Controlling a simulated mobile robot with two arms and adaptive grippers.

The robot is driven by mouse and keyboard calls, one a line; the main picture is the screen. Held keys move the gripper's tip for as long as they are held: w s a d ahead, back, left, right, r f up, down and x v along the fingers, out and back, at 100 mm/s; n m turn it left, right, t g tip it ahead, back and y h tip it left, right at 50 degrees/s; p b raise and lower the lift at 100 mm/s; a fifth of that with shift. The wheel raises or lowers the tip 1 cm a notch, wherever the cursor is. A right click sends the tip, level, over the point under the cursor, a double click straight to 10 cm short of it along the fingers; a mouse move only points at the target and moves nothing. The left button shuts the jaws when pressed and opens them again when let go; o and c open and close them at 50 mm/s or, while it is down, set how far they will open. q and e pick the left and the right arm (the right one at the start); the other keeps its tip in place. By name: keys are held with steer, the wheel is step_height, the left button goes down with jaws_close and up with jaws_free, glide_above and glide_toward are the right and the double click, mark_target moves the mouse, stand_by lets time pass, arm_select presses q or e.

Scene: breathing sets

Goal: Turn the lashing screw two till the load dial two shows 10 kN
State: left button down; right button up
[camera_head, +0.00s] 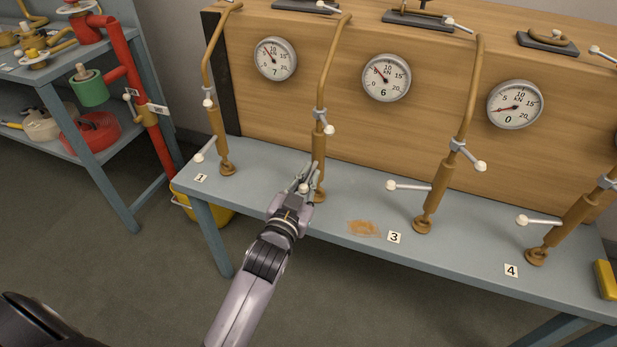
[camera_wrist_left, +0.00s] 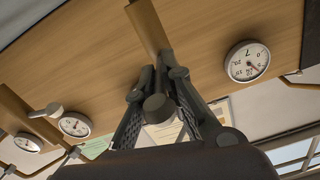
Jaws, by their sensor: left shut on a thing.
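The lashing screw two (camera_head: 319,148) is the second brown screw from the left on the bench, with a bent rod running up past the board. My left gripper (camera_head: 305,187) is at its lower body, shut on the white-knobbed handle there. In the left wrist view the knob (camera_wrist_left: 158,108) sits between the fingers, in front of the brown screw body (camera_wrist_left: 148,27). The load dial two (camera_head: 386,78), right of the screw's rod, shows 6 kN. It is small at the left of the left wrist view (camera_wrist_left: 75,124). The number 2 tag is not visible. My right gripper is not in view.
Dial one (camera_head: 275,59) shows 7 and dial three (camera_head: 515,104) shows 0. Screw one (camera_head: 219,140) and screw three (camera_head: 437,190) stand either side, their handles sticking out left. A brown stain (camera_head: 363,228) lies on the bench by tag 3. A red pipe (camera_head: 150,125) stands left.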

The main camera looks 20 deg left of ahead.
arm_select(q)
steer(key=shift+d+f, duration=0.2)
steer(key=shift+f, duration=0.3)
steer(key=c, duration=1.7)
jaws_free()
steer(key=shift+d+r, duration=0.1)
steer(key=shift+o, duration=0.2)
steer(key=shift+a+r, duration=0.15)
steer(key=shift+a, duration=0.15)
steer(key=s, duration=1.2)
steer(key=shift+d, duration=0.1)
